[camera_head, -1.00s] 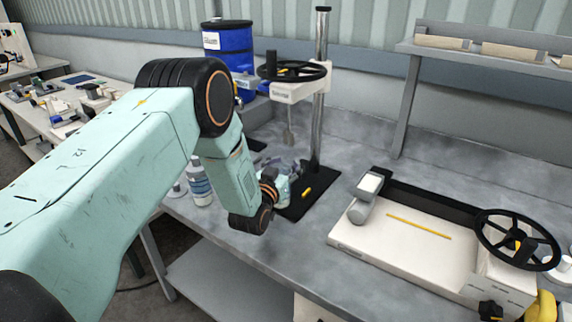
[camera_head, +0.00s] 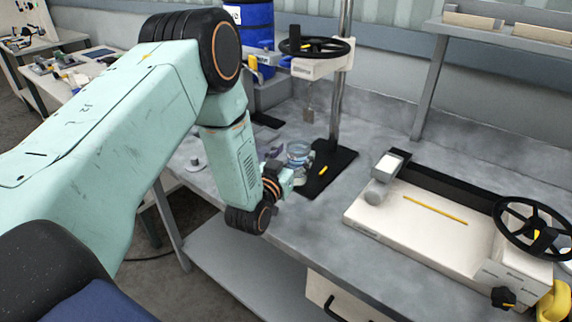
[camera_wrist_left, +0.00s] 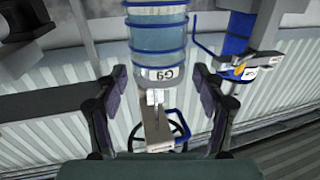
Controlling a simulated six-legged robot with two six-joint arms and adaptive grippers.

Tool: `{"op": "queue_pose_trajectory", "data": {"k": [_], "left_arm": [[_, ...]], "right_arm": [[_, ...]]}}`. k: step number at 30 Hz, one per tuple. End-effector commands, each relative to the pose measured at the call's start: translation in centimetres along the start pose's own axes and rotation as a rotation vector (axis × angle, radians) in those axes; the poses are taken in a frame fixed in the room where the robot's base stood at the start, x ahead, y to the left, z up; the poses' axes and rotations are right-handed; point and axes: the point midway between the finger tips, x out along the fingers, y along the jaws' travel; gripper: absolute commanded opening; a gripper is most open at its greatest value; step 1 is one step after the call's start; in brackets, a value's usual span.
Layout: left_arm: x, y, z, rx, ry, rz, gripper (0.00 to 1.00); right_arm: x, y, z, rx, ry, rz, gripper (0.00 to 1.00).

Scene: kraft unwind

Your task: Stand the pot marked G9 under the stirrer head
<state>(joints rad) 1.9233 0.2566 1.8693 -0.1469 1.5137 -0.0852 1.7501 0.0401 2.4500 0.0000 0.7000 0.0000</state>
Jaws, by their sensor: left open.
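The clear pot (camera_head: 298,150) with blue rings is just beyond my left gripper (camera_head: 292,172), at the left edge of the stirrer's black base plate (camera_head: 335,165). In the left wrist view, where the scene is upside down, the pot (camera_wrist_left: 158,45) shows a white G9 label. The open fingers of my left gripper (camera_wrist_left: 157,84) are on either side of it; contact is unclear. The white stirrer head (camera_head: 318,68) with its black handwheel is above the base, and its paddle (camera_head: 308,103) hangs below. It also shows in the wrist view (camera_wrist_left: 157,130). My right gripper is out of view.
A cream machine (camera_head: 430,215) with a black handwheel (camera_head: 540,228) fills the bench to the right. A blue drum (camera_head: 257,25) stands behind the arm. The steel column (camera_head: 340,100) rises beside the stirrer paddle. A small grey item (camera_head: 195,163) lies left of my arm.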

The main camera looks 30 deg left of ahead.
Motion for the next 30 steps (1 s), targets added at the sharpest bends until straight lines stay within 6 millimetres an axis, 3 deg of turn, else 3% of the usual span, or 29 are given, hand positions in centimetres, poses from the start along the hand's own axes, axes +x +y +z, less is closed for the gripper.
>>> {"op": "queue_pose_trajectory", "data": {"k": [6, 10, 30], "left_arm": [[-3.3, 0.0, 0.1, 0.000, -0.002, -0.001, 0.70], [-4.3, 0.0, 0.0, 0.000, -0.001, 0.000, 0.70], [-4.6, 0.0, 0.0, 0.001, 0.001, 0.001, 0.70]], "right_arm": [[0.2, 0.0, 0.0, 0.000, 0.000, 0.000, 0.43], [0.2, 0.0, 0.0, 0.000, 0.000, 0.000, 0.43], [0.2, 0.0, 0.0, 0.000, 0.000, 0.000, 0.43]]}}
